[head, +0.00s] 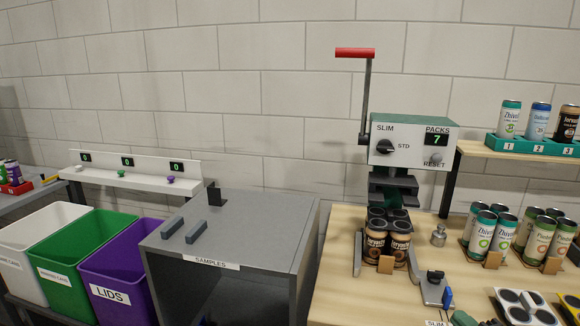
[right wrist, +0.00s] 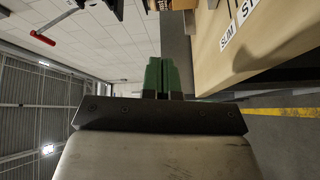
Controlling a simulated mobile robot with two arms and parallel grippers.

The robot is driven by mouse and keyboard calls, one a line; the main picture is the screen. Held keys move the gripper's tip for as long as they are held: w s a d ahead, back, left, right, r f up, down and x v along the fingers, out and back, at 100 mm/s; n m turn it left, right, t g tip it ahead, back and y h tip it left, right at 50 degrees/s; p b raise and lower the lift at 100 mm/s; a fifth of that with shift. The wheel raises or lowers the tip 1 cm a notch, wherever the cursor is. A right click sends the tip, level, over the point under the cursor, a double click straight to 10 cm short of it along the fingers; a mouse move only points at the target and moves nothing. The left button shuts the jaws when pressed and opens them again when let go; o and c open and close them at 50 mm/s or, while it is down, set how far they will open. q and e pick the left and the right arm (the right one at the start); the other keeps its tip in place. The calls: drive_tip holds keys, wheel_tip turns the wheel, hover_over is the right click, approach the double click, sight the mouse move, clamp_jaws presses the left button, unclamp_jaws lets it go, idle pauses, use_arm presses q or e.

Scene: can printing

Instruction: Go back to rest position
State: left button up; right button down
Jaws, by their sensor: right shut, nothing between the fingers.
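My right gripper (right wrist: 160,66) shows in the right wrist view with its two green fingers together. It is shut and holds nothing. It points along free space beside the light wooden bench (right wrist: 262,50), apart from it. In the head view a small green piece (head: 463,318) shows at the bottom edge, and too little of it shows to tell its jaws. My left gripper is not in view.
The press (head: 410,148) with a red-tipped lever stands on the wooden bench; brown-labelled cans (head: 375,240) sit under it. Can packs (head: 490,235) stand at right. A grey samples box (head: 285,240) and white, green and purple bins (head: 115,265) stand at left.

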drive_tip(key=s+a+f+m+g+h, duration=0.3)
drive_tip(key=s+a+f+m+h, duration=0.1)
drive_tip(key=s+m, duration=0.3)
drive_tip(key=s+a+f+m+g+h, duration=0.2)
drive_tip(key=s+a+f+m+h, duration=0.2)
drive_tip(key=s+f+m, duration=0.15)
drive_tip(key=s+a+m+g+y, duration=0.15)
drive_tip(key=s+a+g, duration=0.3)
drive_tip(key=s, duration=0.45)
drive_tip(key=s+a+m+g+y, duration=0.1)
drive_tip(key=s+a+m+g, duration=0.3)
drive_tip(key=s, duration=0.5)
wheel_tip(320, 180, down, 28)
drive_tip(key=s+n+g, duration=0.1)
drive_tip(key=s+g, duration=0.1)
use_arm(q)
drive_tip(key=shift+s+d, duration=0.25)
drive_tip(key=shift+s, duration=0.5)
use_arm(e)
drive_tip(key=s+d+f+g, duration=0.1)
drive_tip(key=s+d+f, duration=0.2)
drive_tip(key=s+f, duration=1.1)
drive_tip(key=shift+s+d+f, duration=0.15)
drive_tip(key=shift+s+f, duration=0.15)
drive_tip(key=shift+s, duration=0.45)
drive_tip(key=c, duration=1.8)
unclamp_jaws()
drive_tip(key=shift+h, duration=0.25)
drive_tip(key=shift+c, duration=0.2)
